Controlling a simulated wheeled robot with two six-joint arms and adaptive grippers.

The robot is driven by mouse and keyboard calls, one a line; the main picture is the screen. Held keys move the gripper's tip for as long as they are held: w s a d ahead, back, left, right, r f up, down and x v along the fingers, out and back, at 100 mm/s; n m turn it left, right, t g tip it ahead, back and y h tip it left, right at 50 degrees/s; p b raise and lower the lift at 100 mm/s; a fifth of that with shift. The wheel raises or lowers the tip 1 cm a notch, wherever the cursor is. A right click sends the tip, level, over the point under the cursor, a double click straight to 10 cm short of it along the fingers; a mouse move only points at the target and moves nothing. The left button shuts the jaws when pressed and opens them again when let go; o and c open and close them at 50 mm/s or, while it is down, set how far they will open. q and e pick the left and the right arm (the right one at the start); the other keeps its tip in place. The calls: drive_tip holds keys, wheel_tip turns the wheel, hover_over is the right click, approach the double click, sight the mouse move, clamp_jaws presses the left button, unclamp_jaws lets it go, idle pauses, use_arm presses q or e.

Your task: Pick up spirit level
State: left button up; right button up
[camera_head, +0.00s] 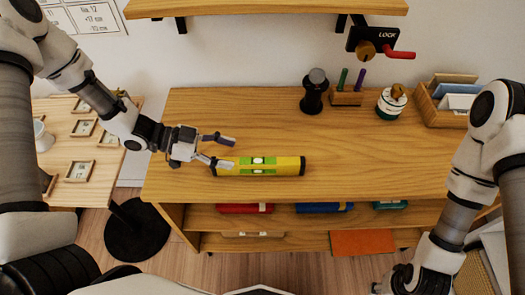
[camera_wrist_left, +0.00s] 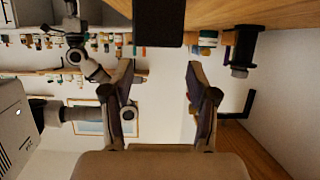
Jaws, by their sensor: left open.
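The spirit level (camera_head: 290,166) is a yellow bar with green windows and black ends. It lies flat, left to right, on the wooden sideboard top (camera_head: 360,130), near its front edge. My left gripper (camera_head: 232,152) is open at the level's left part, with one fingertip beside or over its yellow body; I cannot tell if they touch. In the left wrist view the two fingers (camera_wrist_left: 160,75) stand apart with nothing between them. A dark block (camera_wrist_left: 158,22) ahead of them may be the level's black end. My right gripper (camera_head: 398,281) shows only partly, low at the right.
A dark grinder-like object (camera_head: 315,92), a pen holder (camera_head: 346,97), a round white-and-green container (camera_head: 391,103) and a wooden organiser (camera_head: 440,105) stand along the back. A red-handled lock box (camera_head: 376,42) hangs on the wall. The sideboard top right of the level is clear.

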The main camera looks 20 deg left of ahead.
sight(256, 161)
use_arm(q)
drive_tip(key=shift+s+d+f, duration=0.15)
drive_tip(key=shift+d+f, duration=0.05)
drive_tip(key=shift+d, duration=0.3)
drive_tip(key=shift+s+d+f, duration=0.1)
drive_tip(key=shift+d+f, duration=0.05)
drive_tip(key=shift+d, duration=0.3)
drive_tip(key=x, duration=0.5)
drive_tip(key=shift+w+f, duration=0.15)
drive_tip(key=shift+w, duration=0.2)
drive_tip(key=shift+s+a, duration=0.1)
drive_tip(key=shift+a, duration=0.05)
drive_tip(key=shift+c, duration=1)
clamp_jaws()
